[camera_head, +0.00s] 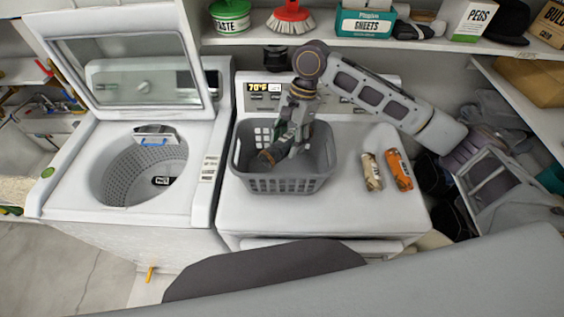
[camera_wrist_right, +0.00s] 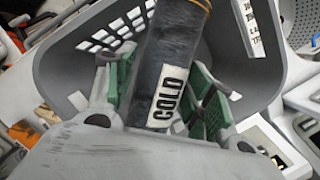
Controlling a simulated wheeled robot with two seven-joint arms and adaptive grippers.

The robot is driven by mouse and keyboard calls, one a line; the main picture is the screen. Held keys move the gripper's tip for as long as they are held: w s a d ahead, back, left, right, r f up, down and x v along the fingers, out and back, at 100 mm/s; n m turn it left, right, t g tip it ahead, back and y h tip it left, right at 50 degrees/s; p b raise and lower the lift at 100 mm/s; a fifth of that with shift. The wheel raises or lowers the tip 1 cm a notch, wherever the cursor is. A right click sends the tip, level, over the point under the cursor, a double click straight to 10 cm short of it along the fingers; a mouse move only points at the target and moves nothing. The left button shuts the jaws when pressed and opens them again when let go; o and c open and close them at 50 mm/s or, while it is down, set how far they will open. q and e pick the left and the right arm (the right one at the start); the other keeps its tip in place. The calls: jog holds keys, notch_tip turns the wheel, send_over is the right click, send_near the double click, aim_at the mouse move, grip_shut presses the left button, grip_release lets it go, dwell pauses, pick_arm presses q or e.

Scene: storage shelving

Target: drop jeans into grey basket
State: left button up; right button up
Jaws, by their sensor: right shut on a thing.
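The jeans look like a dark roll with a white label reading COLD. In the head view the roll (camera_head: 268,157) is inside the grey basket (camera_head: 290,185), tilted, with an orange-brown end. My right gripper (camera_head: 286,143) reaches down into the basket from above and is shut on the roll. In the right wrist view the roll (camera_wrist_right: 178,65) lies between the green-padded fingers of the gripper (camera_wrist_right: 165,105), with the slotted basket wall (camera_wrist_right: 75,60) around it. Whether the roll touches the basket floor is hidden. My left gripper is not in view.
The basket stands on a white machine (camera_head: 310,215). An open top-loading washer (camera_head: 150,175) is at left. A shelf (camera_head: 340,42) with boxes and a brush (camera_head: 290,18) runs above.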

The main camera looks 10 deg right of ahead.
jog(key=o, duration=1.4)
jog(key=shift+c, duration=0.2)
jog(key=v, duration=1.2)
jog(key=shift+s, duration=0.2)
